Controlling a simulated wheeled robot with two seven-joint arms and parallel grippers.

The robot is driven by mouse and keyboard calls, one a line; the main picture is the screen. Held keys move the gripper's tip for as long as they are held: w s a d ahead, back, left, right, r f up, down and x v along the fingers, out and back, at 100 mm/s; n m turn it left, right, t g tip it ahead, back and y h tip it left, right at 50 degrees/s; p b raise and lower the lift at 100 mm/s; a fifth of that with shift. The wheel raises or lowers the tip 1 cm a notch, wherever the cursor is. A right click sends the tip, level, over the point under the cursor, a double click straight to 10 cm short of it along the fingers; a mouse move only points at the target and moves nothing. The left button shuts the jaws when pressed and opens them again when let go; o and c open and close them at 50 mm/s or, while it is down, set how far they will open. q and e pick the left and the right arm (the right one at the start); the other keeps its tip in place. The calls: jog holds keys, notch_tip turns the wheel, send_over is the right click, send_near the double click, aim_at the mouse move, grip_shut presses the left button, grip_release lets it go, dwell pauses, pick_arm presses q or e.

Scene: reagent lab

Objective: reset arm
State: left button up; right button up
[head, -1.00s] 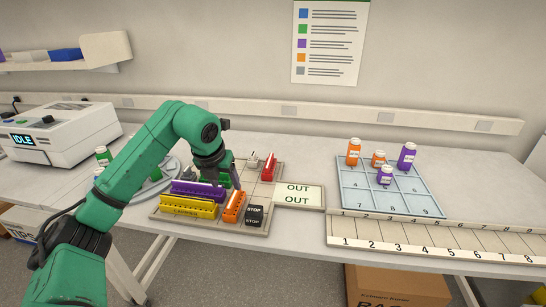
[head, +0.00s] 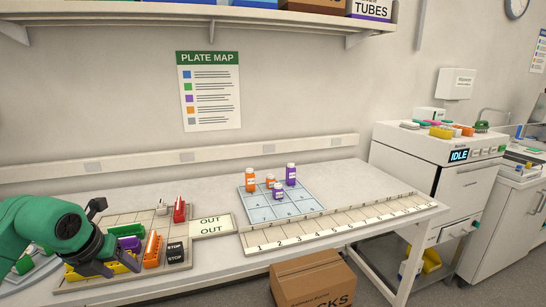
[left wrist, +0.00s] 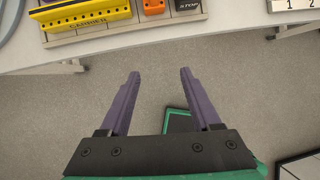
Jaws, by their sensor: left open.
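My left gripper (head: 100,240) is at the lower left of the head view, on my green arm, in front of the rack board (head: 205,232). In the left wrist view its two purple fingers (left wrist: 158,75) are spread wide with nothing between them, over grey floor just off the table's front edge. The yellow rack (left wrist: 85,15) lies beyond the fingertips, apart from them. In the head view the arm and gripper partly hide the yellow and purple racks. My right gripper is not in view.
An orange rack (head: 153,250) and black STOP blocks (head: 175,257) stand on the board. A blue numbered tray (head: 262,211) holds orange and purple bottles. A numbered strip (head: 350,222) runs along the front edge. A cardboard box (head: 312,280) stands on the floor.

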pick_arm(q)
jog(key=w+d+m+t+h, duration=0.25)
jog(key=d+h, duration=0.35)
jog(key=d, duration=0.8)
jog(key=d+r+n+t+h, duration=0.45)
jog(key=d+r+h, duration=0.35)
jog(key=d+r, duration=0.2)
jog(key=w+a+r+n+t+y, duration=0.2)
jog(key=a+n+t+y, duration=0.7)
jog(key=n, duration=0.5)
jog(key=s+a+f+n+g+y, duration=0.1)
jog(key=a+f+n+g+y, duration=0.25)
jog(key=f+n, duration=0.3)
jog(key=s+a+f+n+g+y, duration=0.2)
jog(key=a+f+n+y, duration=0.25)
jog(key=f, duration=0.25)
jog(key=s+d+f+n+g+h, duration=0.2)
jog(key=s+f+g, duration=0.4)
jog(key=s+f, duration=0.4)
jog(key=s+d+f+n+g+h, duration=0.1)
jog(key=s+d+f+n+g, duration=0.15)
jog(key=s+f+g, duration=0.7)
notch_tip(320, 180, down, 26)
jog(key=s+t, duration=0.2)
jog(key=s+a+f+g, duration=0.1)
jog(key=s+a+f, duration=0.2)
jog(key=s+f, duration=0.9)
jog(key=s+m, duration=0.1)
jog(key=s, duration=0.2)
jog(key=shift+s+f, duration=0.4)
